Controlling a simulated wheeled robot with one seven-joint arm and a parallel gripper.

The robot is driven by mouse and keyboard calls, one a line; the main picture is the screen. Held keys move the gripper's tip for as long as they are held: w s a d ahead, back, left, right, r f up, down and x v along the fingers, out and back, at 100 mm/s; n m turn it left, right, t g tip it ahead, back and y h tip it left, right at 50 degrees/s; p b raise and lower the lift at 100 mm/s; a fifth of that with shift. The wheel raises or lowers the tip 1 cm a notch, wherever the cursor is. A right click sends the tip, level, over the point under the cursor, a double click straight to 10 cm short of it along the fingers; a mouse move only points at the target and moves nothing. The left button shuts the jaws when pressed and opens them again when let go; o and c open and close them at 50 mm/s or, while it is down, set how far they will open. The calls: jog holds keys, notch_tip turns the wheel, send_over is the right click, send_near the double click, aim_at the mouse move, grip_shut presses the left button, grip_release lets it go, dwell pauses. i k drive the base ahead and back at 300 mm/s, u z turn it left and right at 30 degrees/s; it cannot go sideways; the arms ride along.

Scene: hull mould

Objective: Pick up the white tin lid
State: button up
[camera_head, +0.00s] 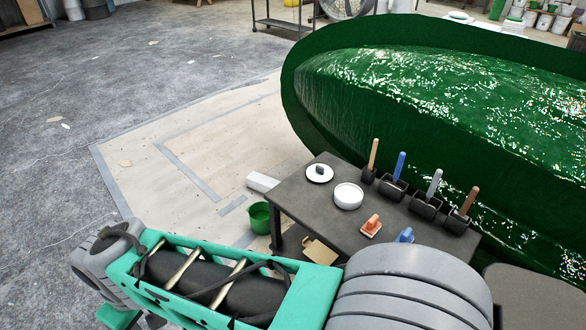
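A flat white round lid (312,178) lies near the far left corner of the dark table, with a small dark knob or block at its middle. Just right of it and nearer stands a thicker white round tin (348,201) with a pale top. I cannot tell whether that top is a separate lid. Both appear clear of my arm. My turquoise and grey arm crosses the foreground in front of the table, but my gripper is not in view.
The dark table (322,210) also holds several rollers or brushes with upright handles (433,183), an orange-handled tool (371,224) and a blue one (405,236). A large green hull mould (330,110) rises close behind. A green bucket (260,218) stands left; floor beyond is open.

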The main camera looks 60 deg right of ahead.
aim_at(320, 173)
jog(key=z, duration=0.05)
jog(key=i, duration=0.4)
jog(key=z, duration=2.6)
jog(key=i, duration=0.5)
jog(key=z, duration=0.15)
jog(key=k, duration=0.65)
jog(key=u, duration=1.5)
jog(key=i, duration=0.95)
jog(key=u, duration=0.25)
